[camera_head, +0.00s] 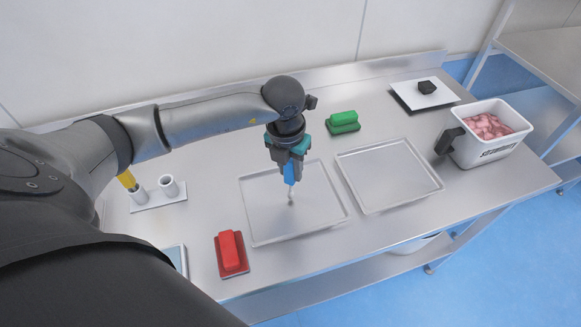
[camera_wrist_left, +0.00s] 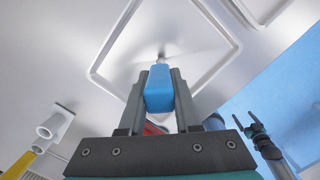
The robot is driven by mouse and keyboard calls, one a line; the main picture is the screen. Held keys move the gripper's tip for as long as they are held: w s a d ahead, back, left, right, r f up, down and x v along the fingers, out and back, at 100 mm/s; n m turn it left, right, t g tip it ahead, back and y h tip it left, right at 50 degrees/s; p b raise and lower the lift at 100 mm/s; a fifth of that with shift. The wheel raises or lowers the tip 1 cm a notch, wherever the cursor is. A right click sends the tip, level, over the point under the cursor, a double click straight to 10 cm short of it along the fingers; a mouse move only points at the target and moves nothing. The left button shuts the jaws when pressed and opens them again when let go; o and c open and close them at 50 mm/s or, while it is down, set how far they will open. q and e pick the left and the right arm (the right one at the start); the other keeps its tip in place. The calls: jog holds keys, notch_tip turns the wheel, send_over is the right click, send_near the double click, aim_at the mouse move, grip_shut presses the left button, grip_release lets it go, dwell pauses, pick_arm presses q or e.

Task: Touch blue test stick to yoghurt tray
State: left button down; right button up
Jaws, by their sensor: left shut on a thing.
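My left gripper (camera_head: 289,172) points down over the left metal tray (camera_head: 255,236) and is shut on the blue test stick (camera_head: 289,176). The stick's blue handle (camera_wrist_left: 159,88) sits between the two fingers in the left wrist view. Its pale thin tip (camera_head: 291,200) points down at the middle of the left tray. I cannot tell whether the tip touches the tray floor. A second empty metal tray (camera_head: 390,175) lies to the right. Neither tray shows a readable label. What looks like my right gripper (camera_wrist_left: 256,130) shows small in the left wrist view, its jaws unclear.
A red block (camera_head: 231,253) stands in front of the left tray and a green block (camera_head: 343,122) behind the trays. A white holder (camera_head: 158,199) with a yellow stick (camera_head: 127,180) is at left. A white bin (camera_head: 487,157) of pink pieces and a black item (camera_head: 427,87) are at right.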

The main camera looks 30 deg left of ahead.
pick_arm(q)
jog(key=shift+s+f+b, duration=0.1)
jog(key=shift+f+b, duration=0.45)
jog(key=shift+f, duration=0.05)
dwell(1.4)
jog(key=shift+r, duration=0.1)
jog(key=shift+r+p, duration=2.65)
jog(key=shift+r, duration=0.85)
jog(key=shift+f, duration=0.1)
